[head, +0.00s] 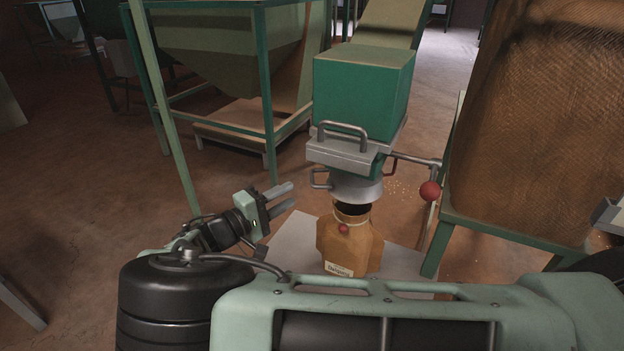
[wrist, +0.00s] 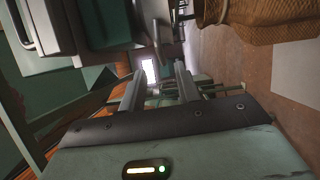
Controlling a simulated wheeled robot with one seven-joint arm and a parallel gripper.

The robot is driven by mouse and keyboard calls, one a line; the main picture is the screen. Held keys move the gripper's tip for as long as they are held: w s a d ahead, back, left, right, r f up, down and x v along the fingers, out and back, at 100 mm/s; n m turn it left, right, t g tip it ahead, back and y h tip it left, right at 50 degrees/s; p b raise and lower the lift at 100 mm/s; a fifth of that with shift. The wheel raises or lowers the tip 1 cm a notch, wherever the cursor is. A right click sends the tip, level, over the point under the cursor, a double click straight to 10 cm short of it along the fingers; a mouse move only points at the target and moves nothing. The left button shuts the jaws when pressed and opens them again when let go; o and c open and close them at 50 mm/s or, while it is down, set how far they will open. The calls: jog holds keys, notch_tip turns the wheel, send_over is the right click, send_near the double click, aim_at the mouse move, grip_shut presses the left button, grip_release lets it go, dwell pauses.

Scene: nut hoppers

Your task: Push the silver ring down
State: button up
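The silver ring (head: 357,190) sits around the spout under the green hopper box, just above the open dark mouth of a brown bag (head: 342,243). It has a small handle at its left side. Part of the ring and a handle (wrist: 158,28) show at the top edge of the wrist view. My gripper (head: 290,197) is left of the ring and apart from it, about level with the bag's neck in the head view. Its two grey fingers are spread with nothing between them, as the wrist view (wrist: 160,68) also shows.
A silver gate with a loop handle (head: 342,132) is above the ring. A rod with a red ball (head: 430,191) sticks out to the right. The bag stands on a pale platform (head: 292,240). A large woven sack (head: 530,130) on a green frame stands at right.

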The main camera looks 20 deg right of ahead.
aim_at(312, 179)
jog(key=p+x, duration=0.1)
jog(key=x, duration=0.8)
jog(key=shift+a, duration=0.1)
grip_shut()
